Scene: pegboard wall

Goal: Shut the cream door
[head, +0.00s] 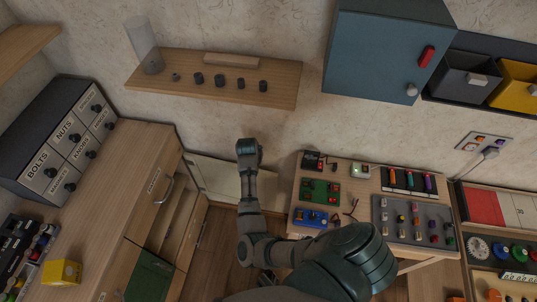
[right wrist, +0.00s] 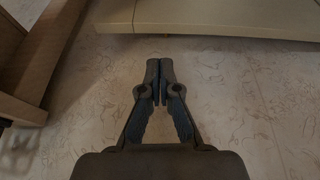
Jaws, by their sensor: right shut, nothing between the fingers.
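The cream door (head: 213,178) stands open from the lower part of the wooden cabinet (head: 148,165) on the left, reaching out along the wall. My right arm crosses in front of its right part and hides some of it. My right gripper (head: 247,147) is beyond the door's upper edge, close to the wall; its fingers are hard to make out in the head view. In the right wrist view the gripper (right wrist: 160,65) is shut and empty, with a pale panel (right wrist: 220,14), apparently the door, across the top, apart from the fingertips. My left gripper is not in view.
A workbench (head: 297,215) with coloured parts stands right of my right arm. A wooden shelf (head: 285,91) and a blue wall cabinet (head: 375,55) hang above. Wall around the gripper is bare.

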